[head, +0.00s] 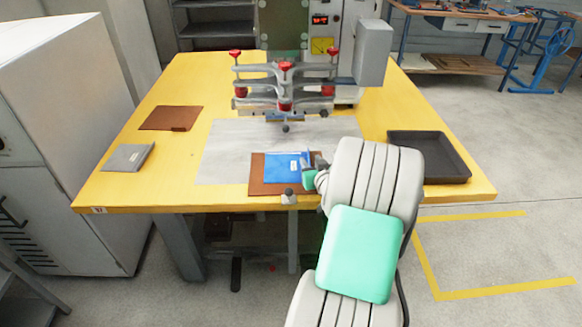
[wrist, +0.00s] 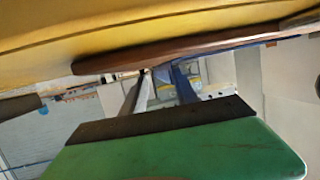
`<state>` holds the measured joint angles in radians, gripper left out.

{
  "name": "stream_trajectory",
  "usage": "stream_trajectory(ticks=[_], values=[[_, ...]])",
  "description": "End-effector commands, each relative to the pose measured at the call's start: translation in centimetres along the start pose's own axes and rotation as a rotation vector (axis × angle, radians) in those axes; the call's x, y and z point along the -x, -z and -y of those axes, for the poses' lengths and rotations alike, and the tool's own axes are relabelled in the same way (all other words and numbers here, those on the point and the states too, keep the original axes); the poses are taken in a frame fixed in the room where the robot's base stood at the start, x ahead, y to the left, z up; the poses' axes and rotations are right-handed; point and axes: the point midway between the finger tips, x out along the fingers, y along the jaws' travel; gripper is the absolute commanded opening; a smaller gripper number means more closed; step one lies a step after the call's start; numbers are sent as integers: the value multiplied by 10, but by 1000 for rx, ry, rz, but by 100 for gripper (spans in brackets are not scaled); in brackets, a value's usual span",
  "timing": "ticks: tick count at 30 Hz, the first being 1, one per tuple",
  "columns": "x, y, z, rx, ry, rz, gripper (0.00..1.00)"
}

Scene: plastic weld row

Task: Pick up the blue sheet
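The blue sheet (head: 281,168) lies flat on a brown board (head: 262,187) near the front edge of the yellow table. A small white label shows on the sheet. My gripper (head: 307,160) is at the sheet's right edge, low over the board. In the wrist view my gripper (wrist: 160,88) has its two fingers apart, with a gap between them. The brown board (wrist: 190,48) shows edge-on there, with a thin blue strip of the sheet (wrist: 250,45) along it. Whether the fingers touch the sheet cannot be told.
A welding press with red knobs (head: 285,67) stands behind the sheet, above a grey mat (head: 222,160). A dark tray (head: 430,178) is at the right. Another brown sheet (head: 171,118) and a grey piece (head: 127,157) lie at the left. Bare table (head: 180,165) is left of the mat.

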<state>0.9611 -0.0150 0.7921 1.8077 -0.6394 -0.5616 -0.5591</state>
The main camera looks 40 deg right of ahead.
Motion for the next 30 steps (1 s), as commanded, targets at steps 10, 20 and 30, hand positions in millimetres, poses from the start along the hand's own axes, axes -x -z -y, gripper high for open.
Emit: stream_trajectory(ticks=[10, 20, 30], values=[[-8, 0, 0, 0, 0, 0, 31], [-8, 0, 0, 0, 0, 0, 4], [-8, 0, 0, 0, 0, 1, 0]])
